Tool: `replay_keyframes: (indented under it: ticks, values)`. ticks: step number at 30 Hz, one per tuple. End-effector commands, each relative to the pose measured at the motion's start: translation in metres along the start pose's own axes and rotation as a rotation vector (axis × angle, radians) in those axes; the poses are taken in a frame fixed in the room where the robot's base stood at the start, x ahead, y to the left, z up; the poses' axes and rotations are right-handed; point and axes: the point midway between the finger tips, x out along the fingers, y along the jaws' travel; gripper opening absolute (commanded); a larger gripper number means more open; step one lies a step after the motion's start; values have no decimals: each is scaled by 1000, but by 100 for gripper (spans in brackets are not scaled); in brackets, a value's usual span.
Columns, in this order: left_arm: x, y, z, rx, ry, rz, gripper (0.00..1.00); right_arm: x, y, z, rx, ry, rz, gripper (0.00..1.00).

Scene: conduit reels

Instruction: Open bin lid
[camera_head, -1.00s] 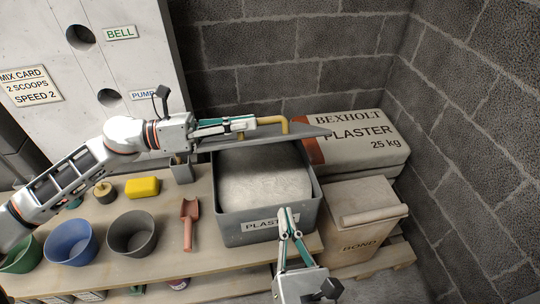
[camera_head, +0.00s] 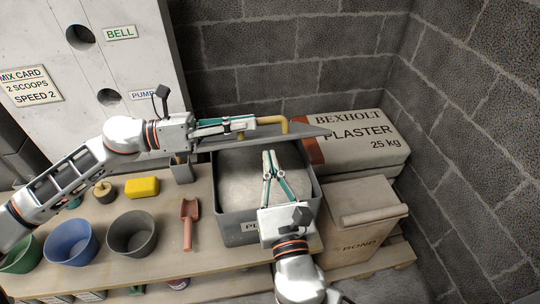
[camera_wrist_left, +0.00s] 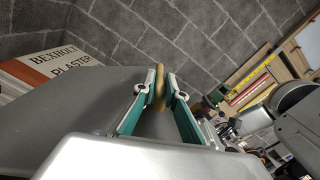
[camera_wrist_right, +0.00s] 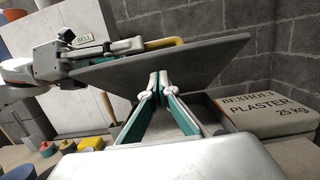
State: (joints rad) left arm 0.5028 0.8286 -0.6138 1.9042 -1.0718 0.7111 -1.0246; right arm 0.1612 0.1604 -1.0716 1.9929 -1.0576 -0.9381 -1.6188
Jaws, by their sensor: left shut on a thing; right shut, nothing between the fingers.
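The grey plaster bin (camera_head: 316,196) stands on the bench, holding pale plaster powder (camera_head: 240,175). Its grey lid (camera_head: 305,133) is raised at the back edge, seen nearly edge-on. In the right wrist view the lid (camera_wrist_right: 200,62) spans above my right gripper. My left gripper (camera_head: 254,123) is shut on the tan lid handle (camera_head: 284,127), which shows between its fingers in the left wrist view (camera_wrist_left: 159,88). My right gripper (camera_head: 270,153) is shut and empty, over the bin's opening and below the lid. Its arm hides part of the bin's front label.
A plaster sack (camera_head: 360,140) lies behind and right of the bin. A tan box marked BOND (camera_head: 365,235) stands at right. A scoop (camera_head: 190,222), yellow sponge (camera_head: 142,187) and several buckets, including a blue one (camera_head: 71,243), occupy the bench at left.

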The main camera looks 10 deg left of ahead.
Motion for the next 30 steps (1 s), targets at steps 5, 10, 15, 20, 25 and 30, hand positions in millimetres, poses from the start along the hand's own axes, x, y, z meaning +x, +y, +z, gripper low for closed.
replay_keyframes:
  ticks: [5,10,15,20,25,30]
  values:
    - [-1,2,1,4,-1,4,0,8,0,9,1,0,0,0]
    - [-1,2,1,4,-1,4,0,10,0,10,1,0,0,0]
    - [-1,2,0,4,-1,4,0,9,0,10,1,1,0,0]
    - [-1,1,0,4,0,3,0,17,0,19,4,-2,-1,0]
    - [0,0,-2,0,4,0,0,22,0,25,2,-4,-1,0]
    - [0,-1,-6,-7,9,-5,20,23,-1,28,2,-9,-2,0]
